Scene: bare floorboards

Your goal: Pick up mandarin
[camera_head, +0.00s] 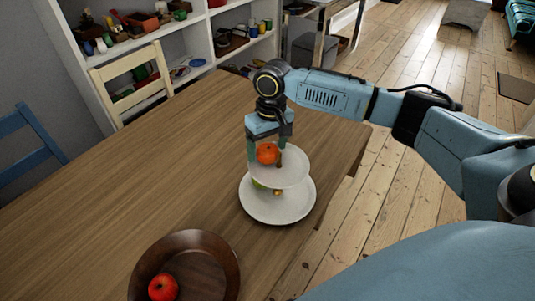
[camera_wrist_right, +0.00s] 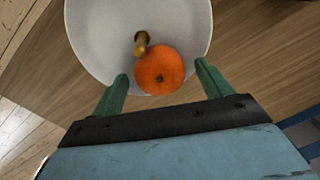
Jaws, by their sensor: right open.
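The orange mandarin (camera_head: 267,153) sits on the upper white plate (camera_head: 292,176) of a two-tier stand on the wooden table. My right gripper (camera_head: 266,148) points down over it from above. In the right wrist view the gripper (camera_wrist_right: 162,84) is open, with one green finger on each side of the mandarin (camera_wrist_right: 160,70). Small gaps show between the fingers and the fruit. A brass-coloured post (camera_wrist_right: 141,42) rises from the plate beside the mandarin. My left gripper is not in view.
The wider lower plate (camera_head: 270,213) holds a partly hidden green and yellow item. A brown wooden bowl (camera_head: 225,262) with a red apple (camera_head: 163,287) stands at the front. The left of the table (camera_head: 130,170) is clear. A cream chair (camera_head: 130,75) and shelves stand behind.

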